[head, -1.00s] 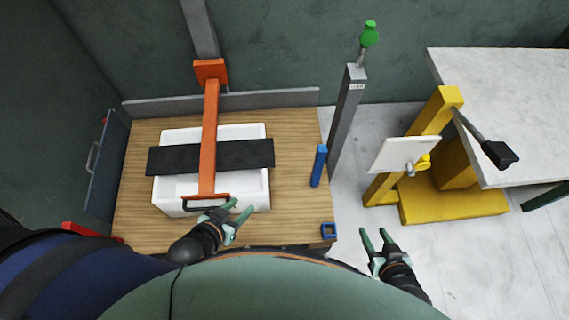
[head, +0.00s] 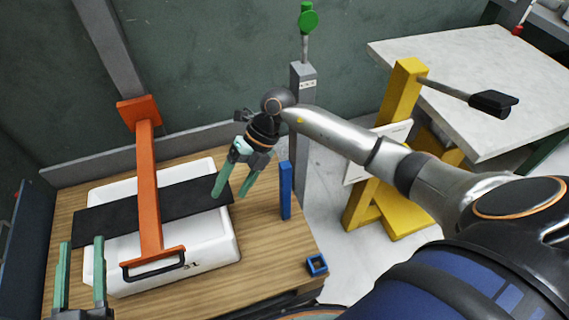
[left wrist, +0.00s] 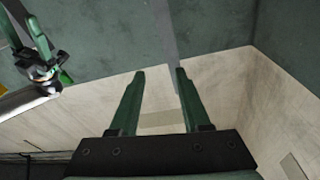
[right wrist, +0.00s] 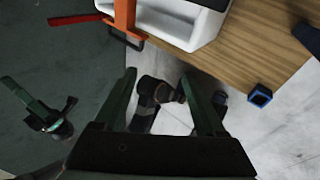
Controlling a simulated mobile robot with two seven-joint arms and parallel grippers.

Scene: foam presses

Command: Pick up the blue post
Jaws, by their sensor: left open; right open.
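The blue post (head: 285,190) stands upright on the wooden table, near its right edge, in the head view. A dark blue piece (right wrist: 308,38) at the right edge of the right wrist view may be this post. My right gripper (head: 230,196) is open and empty, pointing down to the left of the post and apart from it, over the black bar's right end. My left gripper (head: 82,241) is open and empty at the lower left, in front of the white tub.
A white tub (head: 220,250) with a black bar (head: 105,218) and an orange lever arm (head: 148,190) fills the table's left. A small blue square ring (head: 317,264) lies at the front right corner. A grey column (head: 302,140) and yellow press (head: 398,100) stand beyond.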

